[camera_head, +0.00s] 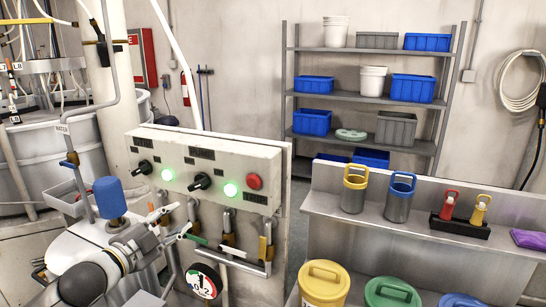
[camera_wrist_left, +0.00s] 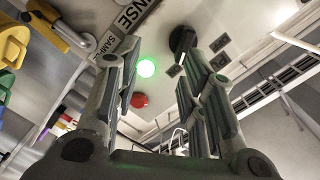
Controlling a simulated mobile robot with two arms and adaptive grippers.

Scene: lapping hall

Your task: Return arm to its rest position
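My left arm comes in from the lower left in the head view. Its grey left gripper (camera_head: 171,223) is held in front of the control panel (camera_head: 205,154), near the pipes and valve handles below it. In the left wrist view the two fingers of the left gripper (camera_wrist_left: 160,92) stand apart with nothing between them. A lit green lamp (camera_wrist_left: 147,67) and a red button (camera_wrist_left: 138,101) show beyond the gap. My right gripper is in neither view.
Black selector knobs (camera_head: 200,181), green lamps and a red button (camera_head: 254,181) sit on the panel. A pressure gauge (camera_head: 204,281) and a blue-capped vessel (camera_head: 110,197) are close to the gripper. A steel bench (camera_head: 420,237) with canisters stands right.

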